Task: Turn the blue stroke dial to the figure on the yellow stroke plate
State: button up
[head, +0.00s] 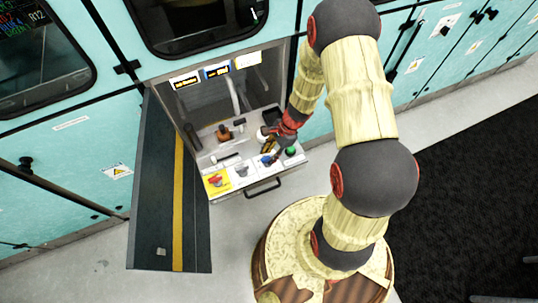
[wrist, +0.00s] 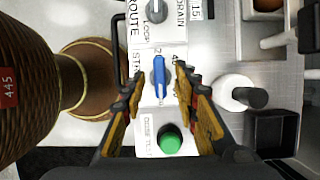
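The blue stroke dial (wrist: 159,78) sits on a white panel with figures printed around it, a 2 and a 4 among them. Its bar lies nearly upright in the wrist view. My gripper (wrist: 160,84) is open, one finger on each side of the dial; I cannot tell if they touch it. In the head view my gripper (head: 271,146) is over the panel and the dial (head: 267,160) shows small beside it. A pale yellow plate (head: 247,60) hangs above the opening, perhaps the stroke plate. Its print is too small to read.
A green button (wrist: 169,142) is below the dial and a grey route dial (wrist: 156,10) above. A white cylinder with a dark handle (wrist: 240,93) and a black bin (wrist: 272,132) stand right. An open dark door (head: 170,190) flanks the drawer's left side.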

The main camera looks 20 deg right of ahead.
jog(key=v, duration=1.1)
jog(key=s+a+r+n+t+h, duration=0.1)
jog(key=s+r+n, duration=0.3)
jog(key=r, duration=0.7)
jog(key=s+a+r+n+t+h+b, duration=0.1)
jog(key=s+r+n, duration=0.3)
jog(key=r+n, duration=0.4)
jog(key=s+a+r+n+t+h, duration=0.2)
jog(key=s+r+n, duration=0.3)
jog(key=r, duration=0.9)
jog(key=shift+a+n+t+h, duration=0.3)
jog(key=shift+a+n+t, duration=0.35)
jog(key=shift+t, duration=0.15)
